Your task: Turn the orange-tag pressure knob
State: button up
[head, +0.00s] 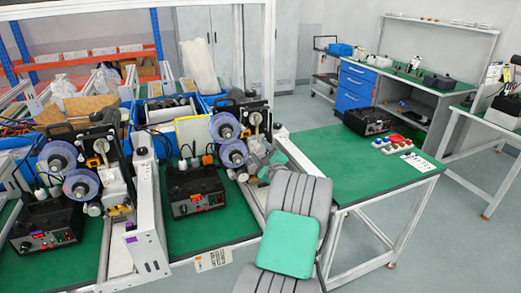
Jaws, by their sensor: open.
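Two coder machines stand on the left bench. A white label (213,260) with a small orange spot is on the bench's front edge. I cannot make out which small part is the pressure knob. My gripper (254,165), at the far end of my grey and teal arm, is open, just right of the right machine's reels. Its fingertips are small and partly hidden.
Black control boxes (196,191) (45,228) stand by the machines. A white upright housing (148,210) with a purple tag stands between them. The green table (350,175) at right is mostly clear. Blue bins (140,150) and a metal frame are behind.

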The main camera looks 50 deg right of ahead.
jog(key=shift+w+d, duration=0.1)
jog(key=shift+w, duration=0.05)
grip_shut()
dwell(0.4)
